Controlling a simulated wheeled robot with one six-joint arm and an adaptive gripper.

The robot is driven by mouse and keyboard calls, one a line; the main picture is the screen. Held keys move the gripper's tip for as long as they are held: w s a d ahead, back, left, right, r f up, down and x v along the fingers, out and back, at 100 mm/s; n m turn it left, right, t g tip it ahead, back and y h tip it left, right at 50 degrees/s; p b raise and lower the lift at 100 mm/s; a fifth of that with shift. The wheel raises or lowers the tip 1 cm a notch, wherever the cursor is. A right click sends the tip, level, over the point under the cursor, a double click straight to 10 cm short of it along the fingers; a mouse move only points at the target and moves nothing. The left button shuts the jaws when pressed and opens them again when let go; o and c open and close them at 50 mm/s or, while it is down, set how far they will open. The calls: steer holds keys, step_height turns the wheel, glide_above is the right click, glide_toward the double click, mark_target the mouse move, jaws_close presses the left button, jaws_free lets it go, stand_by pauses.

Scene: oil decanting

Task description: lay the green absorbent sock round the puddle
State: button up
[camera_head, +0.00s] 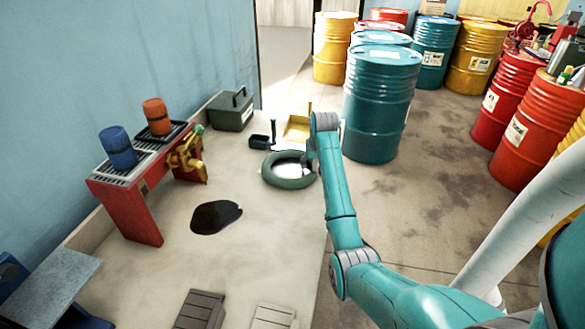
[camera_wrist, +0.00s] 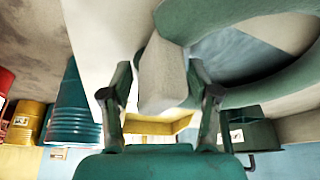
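The green absorbent sock (camera_head: 275,178) lies on the floor as a closed-looking ring, apart from the dark puddle (camera_head: 215,217) to its lower left. In the wrist view the sock (camera_wrist: 285,75) curves across the upper right. A pale grey block-shaped piece (camera_wrist: 163,78) at the sock stands between the two fingers of my gripper (camera_wrist: 160,72). The fingers are spread on either side of it, with a narrow gap showing on the left; firm contact is not visible. In the head view my gripper is mostly hidden behind my wrist, at the ring's right side.
A yellow dustpan (camera_head: 297,128) and a dark green toolbox (camera_head: 230,110) lie behind the sock. A teal drum (camera_head: 378,110) stands to the right. A red stand (camera_head: 130,208) with a brass tap (camera_head: 188,158) is left of the puddle. Floor between ring and puddle is clear.

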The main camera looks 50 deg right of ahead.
jaws_close()
step_height(320, 180, up, 10)
steer(key=shift+f, duration=0.1)
steer(key=shift+w, duration=0.1)
stand_by(0.4)
